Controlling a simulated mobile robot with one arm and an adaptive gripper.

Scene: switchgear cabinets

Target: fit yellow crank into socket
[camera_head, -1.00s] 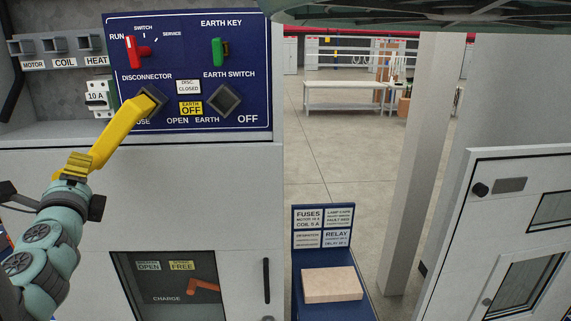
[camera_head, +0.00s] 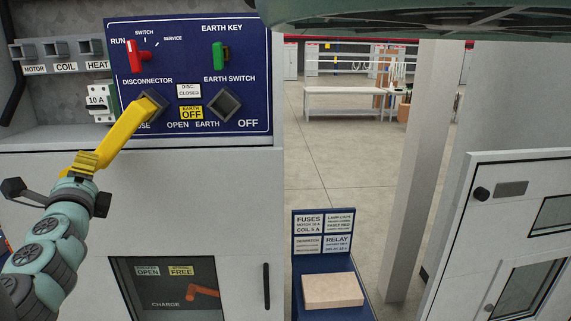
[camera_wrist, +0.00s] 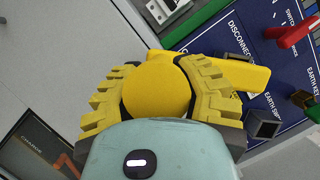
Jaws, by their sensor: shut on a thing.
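The yellow crank (camera_head: 125,130) slants up from my gripper (camera_head: 84,165) to the blue panel. Its far end is at the disconnector socket (camera_head: 153,104) and overlaps it in the head view; how deep it sits cannot be told. In the wrist view, the yellow pads of my gripper (camera_wrist: 160,92) are shut on the crank's rounded end (camera_wrist: 158,84). The crank's arm (camera_wrist: 235,74) runs to the right towards the panel, hiding most of the disconnector socket there. The earth switch socket (camera_head: 224,102) is a dark empty square to the right.
The blue panel (camera_head: 255,60) also carries a red switch handle (camera_head: 139,55) and a green earth key (camera_head: 220,53). A breaker (camera_head: 99,100) is close on the left. A blue stand (camera_head: 300,268) with a pale block (camera_head: 333,290) is on the lower right. Open floor lies behind it.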

